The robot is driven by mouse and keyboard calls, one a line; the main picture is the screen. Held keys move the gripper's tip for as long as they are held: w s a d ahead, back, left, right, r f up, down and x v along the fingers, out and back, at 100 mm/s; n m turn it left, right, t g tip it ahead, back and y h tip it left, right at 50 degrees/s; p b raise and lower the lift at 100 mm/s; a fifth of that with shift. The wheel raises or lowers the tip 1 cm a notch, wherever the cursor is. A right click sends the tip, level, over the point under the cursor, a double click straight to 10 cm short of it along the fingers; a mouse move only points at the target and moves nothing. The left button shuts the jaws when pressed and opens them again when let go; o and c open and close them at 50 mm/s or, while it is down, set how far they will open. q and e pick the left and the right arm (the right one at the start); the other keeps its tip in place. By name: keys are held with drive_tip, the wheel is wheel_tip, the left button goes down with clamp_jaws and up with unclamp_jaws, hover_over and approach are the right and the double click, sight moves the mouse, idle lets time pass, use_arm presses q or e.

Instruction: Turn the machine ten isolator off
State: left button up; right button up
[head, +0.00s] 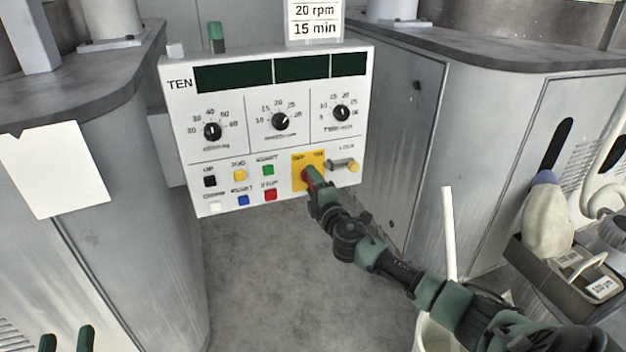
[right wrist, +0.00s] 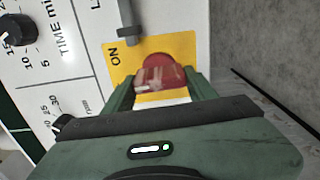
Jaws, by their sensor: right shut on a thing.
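The white control panel marked TEN (head: 180,150) stands between two grey machine cabinets. Near its lower right is a yellow plate (head: 298,180) with OFF and ON lettering and the red isolator knob (head: 309,175). My right gripper (head: 310,180) is at the knob and covers part of it. In the right wrist view the red knob (right wrist: 163,72) sits between my fingers, which are shut on it; ON reads beside it. The knob's exact setting is hard to tell. My left gripper (head: 67,336) shows at the bottom left, its two green fingers apart and empty.
A lock lever (head: 343,165) sits just right of the yellow plate. Push buttons (head: 240,184) and three dials (head: 280,121) fill the rest of the panel. A white bucket (head: 435,332) and a grey caddy (head: 570,275) stand at the lower right. The floor below is clear.

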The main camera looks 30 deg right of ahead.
drive_tip(key=n+p, duration=0.1)
drive_tip(key=n, duration=0.2)
drive_tip(key=shift+n, duration=0.4)
drive_tip(key=n+p, duration=0.1)
drive_tip(key=n, duration=0.2)
drive_tip(key=shift+f+n, duration=0.15)
drive_tip(key=shift+n, duration=0.15)
use_arm(q)
drive_tip(key=s+a+f+g+y, duration=0.1)
drive_tip(key=s+f+g, duration=0.1)
drive_tip(key=f+g, duration=0.2)
drive_tip(key=s+a+f+g+y, duration=0.1)
drive_tip(key=s+a+f+g, duration=0.1)
drive_tip(key=f, duration=0.8)
drive_tip(key=shift+s+a+g+y+p, duration=0.15)
drive_tip(key=shift+s+g+y+p, duration=0.3)
drive_tip(key=shift+g, duration=0.85)
use_arm(e)
drive_tip(key=shift+f+n, duration=0.1)
drive_tip(key=shift+n, duration=0.6)
drive_tip(key=o, duration=1.1)
use_arm(q)
drive_tip(key=s+a+f+g+y+p, duration=0.1)
drive_tip(key=s+a+f+g, duration=0.1)
drive_tip(key=s+f+g, duration=0.2)
drive_tip(key=shift+s+a+f+n+p, duration=0.2)
drive_tip(key=shift+s+n+p, duration=0.1)
drive_tip(key=shift+s, duration=1.15)
use_arm(e)
drive_tip(key=shift+v, duration=3.9)
